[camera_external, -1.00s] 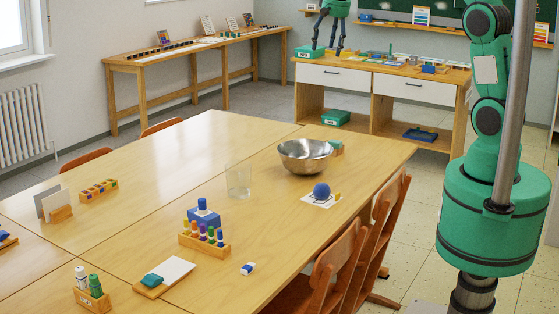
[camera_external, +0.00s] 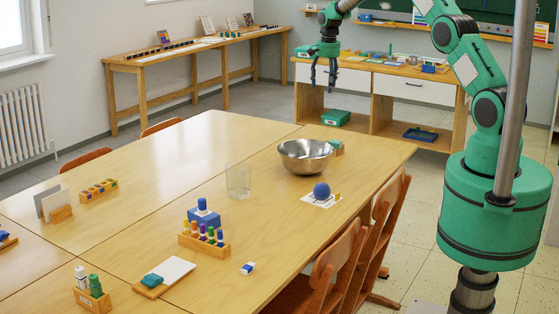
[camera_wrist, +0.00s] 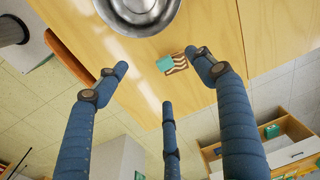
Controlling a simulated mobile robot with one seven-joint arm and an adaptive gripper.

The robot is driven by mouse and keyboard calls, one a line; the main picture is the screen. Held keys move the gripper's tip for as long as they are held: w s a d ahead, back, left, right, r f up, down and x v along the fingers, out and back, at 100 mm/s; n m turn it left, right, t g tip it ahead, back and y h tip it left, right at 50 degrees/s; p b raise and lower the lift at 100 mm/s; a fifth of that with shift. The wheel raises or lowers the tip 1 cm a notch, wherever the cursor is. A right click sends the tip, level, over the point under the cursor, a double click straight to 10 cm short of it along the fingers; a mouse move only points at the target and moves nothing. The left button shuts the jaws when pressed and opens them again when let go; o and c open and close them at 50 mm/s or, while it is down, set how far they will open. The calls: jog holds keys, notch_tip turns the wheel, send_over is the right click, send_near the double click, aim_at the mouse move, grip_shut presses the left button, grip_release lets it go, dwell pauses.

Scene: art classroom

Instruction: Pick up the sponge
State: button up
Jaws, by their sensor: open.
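A small teal block (camera_wrist: 165,63) lies beside a brown-and-white striped piece (camera_wrist: 180,62) near the table edge, in the wrist view close to the metal bowl. In the external view, this small item (camera_external: 337,147) is partly hidden behind the bowl. It may be the sponge; I cannot tell for sure. Another teal block (camera_external: 152,280) lies on a small board with white paper at the front of the table. My gripper (camera_external: 323,80) is open and empty, with its fingers hanging down, above and apart from the table. Its spread fingers (camera_wrist: 160,78) surround the teal block's picture position in the wrist view.
The steel bowl (camera_external: 305,157) stands right next to the small item, with a clear glass (camera_external: 238,181) to its left. A blue ball (camera_external: 321,190) on a white card is nearer. Chairs (camera_external: 340,265) line the right table edge. The table's left middle (camera_external: 190,150) is free.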

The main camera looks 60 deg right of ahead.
jog(key=d+f+m, duration=0.1)
jog(key=d+f, duration=0.4)
jog(key=f, duration=0.2)
jog(key=d+f+m+p, duration=0.1)
jog(key=d+f+m, duration=0.1)
jog(key=d+f, duration=0.3)
notch_tip(320, 180, down, 3)
jog(key=shift+s+r+g, duration=0.1)
jog(key=shift+s+g, duration=0.1)
jog(key=shift+g, duration=0.1)
jog(key=shift+d, duration=0.1)
send_over(335, 141)
jog(key=shift+f, duration=4.3)
jog(key=shift+f, duration=0.1)
jog(key=shift+f, duration=2.5)
jog(key=c, duration=1.1)
jog(key=shift+r, duration=0.15)
